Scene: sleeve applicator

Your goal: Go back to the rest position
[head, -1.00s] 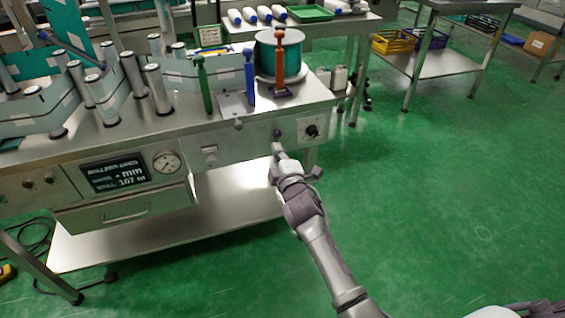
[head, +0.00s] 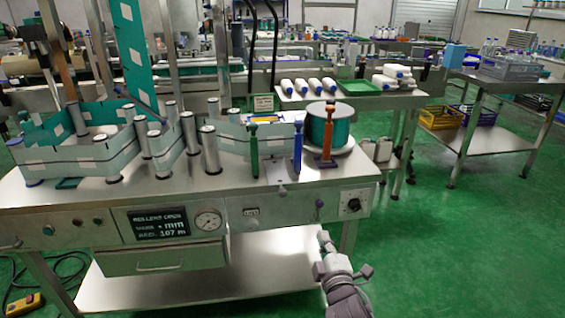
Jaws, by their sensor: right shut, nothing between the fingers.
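My right gripper (head: 324,239) is shut and empty. It is in front of the machine table's (head: 200,195) front panel, below the black knob (head: 353,205) and a little to its left, apart from the levers. The green lever (head: 254,150), blue lever (head: 298,147) and orange lever (head: 327,135) stand upright on the table's right part. The display (head: 160,224) reads "ROLLERS OPEN" and 107 m. My left gripper is not in view.
A teal film reel (head: 341,130) sits behind the orange lever. Yellow crate (head: 440,117) sits on a steel table's shelf at right. The green floor (head: 450,250) at right is clear.

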